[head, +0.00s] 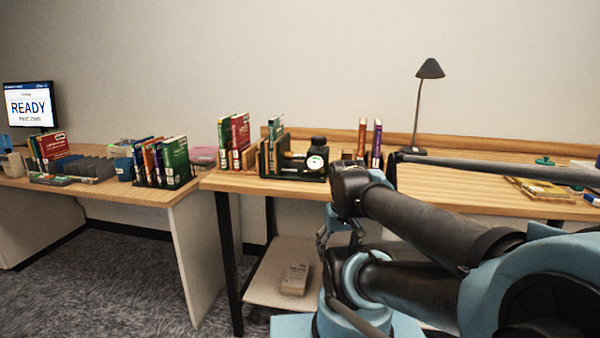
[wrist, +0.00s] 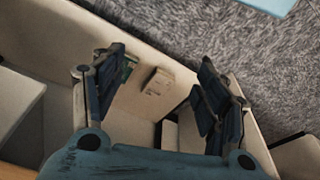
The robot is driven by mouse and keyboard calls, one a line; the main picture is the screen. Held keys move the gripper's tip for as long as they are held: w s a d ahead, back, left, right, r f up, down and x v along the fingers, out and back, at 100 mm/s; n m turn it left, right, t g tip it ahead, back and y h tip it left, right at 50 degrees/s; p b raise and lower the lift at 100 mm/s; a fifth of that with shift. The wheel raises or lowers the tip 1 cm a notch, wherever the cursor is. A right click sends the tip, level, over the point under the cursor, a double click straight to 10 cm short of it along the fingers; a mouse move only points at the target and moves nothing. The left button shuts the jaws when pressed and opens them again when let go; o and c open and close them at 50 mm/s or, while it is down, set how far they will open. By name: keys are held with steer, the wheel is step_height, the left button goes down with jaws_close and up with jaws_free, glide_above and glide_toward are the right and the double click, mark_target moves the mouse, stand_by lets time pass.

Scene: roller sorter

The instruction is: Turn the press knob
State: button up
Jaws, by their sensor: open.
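A dark green press-like device (head: 290,172) stands near the front edge of the wooden desk, left of centre in the head view. A round black knob-like top (head: 319,141) shows at its right end, above a white round face (head: 315,162). Which part is the press knob is too small to tell for sure. My gripper (head: 327,240) hangs below the desk's front edge, pointing down, apart from the device. In the wrist view my gripper (wrist: 160,88) has its fingers spread with nothing between them. The device does not clearly show in the wrist view.
Books (head: 236,140) stand left of the device, and two thin books (head: 369,142) stand right of it. A desk lamp (head: 430,70) is at the back. A cardboard-coloured box (head: 294,279) lies on the low shelf (head: 262,283). The desk's middle right (head: 440,178) is mostly clear.

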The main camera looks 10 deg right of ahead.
step_height(320, 180, up, 42)
steer(key=n+g, duration=0.1)
steer(key=g, duration=0.1)
glide_above(319, 137)
steer(key=f, duration=1.7)
steer(key=shift+w+f, duration=0.2)
steer(key=shift+w, duration=0.05)
steer(key=shift+c, duration=0.2)
steer(key=c, duration=1)
